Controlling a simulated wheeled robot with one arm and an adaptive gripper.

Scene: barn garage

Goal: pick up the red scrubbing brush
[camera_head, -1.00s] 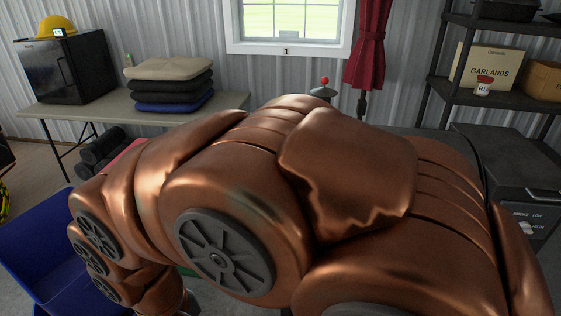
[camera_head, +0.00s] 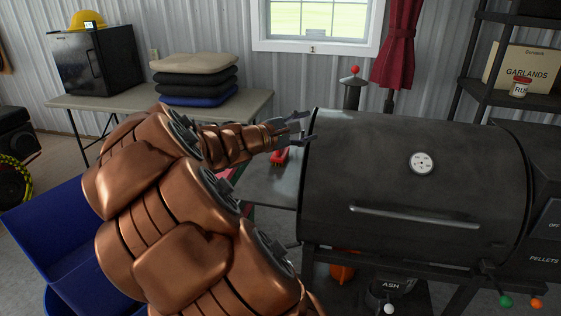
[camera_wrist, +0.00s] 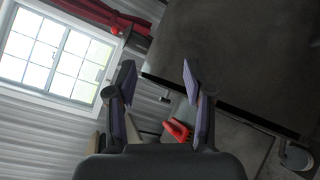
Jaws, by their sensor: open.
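The red scrubbing brush (camera_head: 279,156) lies on the grey side shelf (camera_head: 268,186) at the left end of the black grill, partly hidden behind my gripper and arm in the head view. My gripper (camera_head: 306,128) is open and empty, above the shelf and close to the grill's left end. In the wrist view the brush (camera_wrist: 177,130) shows beyond the fingers, near the right finger, its lower part hidden by that finger. The open fingers (camera_wrist: 158,80) have a clear gap between them and do not hold the brush.
The black grill (camera_head: 400,190) fills the right side, with its lid shut. A table (camera_head: 235,107) with folded cushions (camera_head: 195,80) and a black mini fridge (camera_head: 97,62) stands behind. A blue bin (camera_head: 60,245) is at lower left.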

